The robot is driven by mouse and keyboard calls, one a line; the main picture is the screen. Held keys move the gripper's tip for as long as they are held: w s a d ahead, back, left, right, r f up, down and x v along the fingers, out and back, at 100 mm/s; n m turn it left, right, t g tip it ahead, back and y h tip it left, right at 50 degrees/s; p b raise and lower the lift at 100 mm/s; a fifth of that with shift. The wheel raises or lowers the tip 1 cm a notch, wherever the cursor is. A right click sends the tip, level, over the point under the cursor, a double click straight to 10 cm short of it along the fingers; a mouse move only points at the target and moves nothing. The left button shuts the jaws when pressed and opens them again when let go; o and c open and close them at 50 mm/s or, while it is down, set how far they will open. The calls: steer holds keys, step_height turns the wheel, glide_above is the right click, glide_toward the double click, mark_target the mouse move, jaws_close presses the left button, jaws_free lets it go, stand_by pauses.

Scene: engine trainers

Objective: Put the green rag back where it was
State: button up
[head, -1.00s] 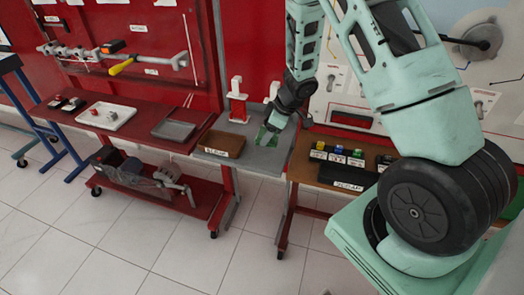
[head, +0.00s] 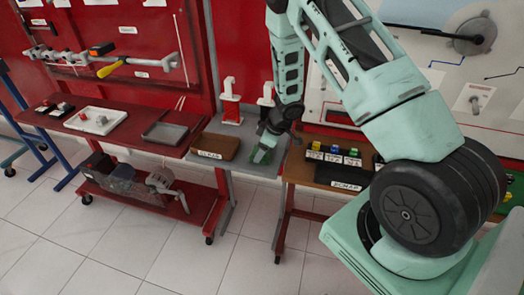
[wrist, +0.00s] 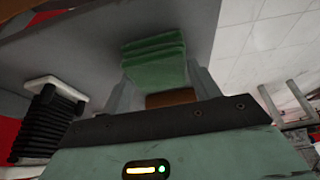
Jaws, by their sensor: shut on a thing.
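The green rag (head: 261,155) is at my gripper (head: 266,146), low over the grey table (head: 243,166) in the head view. In the wrist view the folded rag (wrist: 155,58) lies between the two fingers of my gripper (wrist: 158,78), which is shut on it. I cannot tell whether the rag touches the tabletop. A brown tray (head: 215,146) with a white label stands on the same table, just left of the rag. The label is too small to read surely.
Two red-and-white stands (head: 231,101) rise behind the tray and my gripper. A brown-topped table (head: 300,171) with several coloured small blocks (head: 334,155) is on the right. A red bench (head: 140,139) with a white tray (head: 96,121) and a grey tray (head: 164,134) is on the left.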

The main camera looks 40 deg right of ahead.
steer(key=o, duration=0.9)
steer(key=p+v, duration=0.3)
steer(key=v, duration=0.9)
step_height(320, 180, up, 5)
steer(key=t+h, duration=0.1)
steer(key=t, duration=0.1)
glide_above(253, 156)
steer(key=s+a+r+m+h, duration=0.1)
steer(key=s+a+r, duration=0.2)
steer(key=a+r, duration=0.4)
steer(key=s+a+r+g, duration=0.1)
steer(key=s+a, duration=0.4)
steer(key=s, duration=0.4)
steer(key=s+a+r+g, duration=0.2)
steer(key=s+a, duration=0.3)
steer(key=s, duration=0.4)
steer(key=s+a+r+n+g, duration=0.1)
steer(key=s+a+r+g, duration=0.1)
steer(key=s+a, duration=0.3)
steer(key=shift+s+a+r, duration=0.1)
steer(key=shift+s+a, duration=0.1)
steer(key=shift+s, duration=0.85)
steer(key=shift+s+a+r, duration=0.1)
steer(key=shift+s+a, duration=0.05)
steer(key=shift+s, duration=0.9)
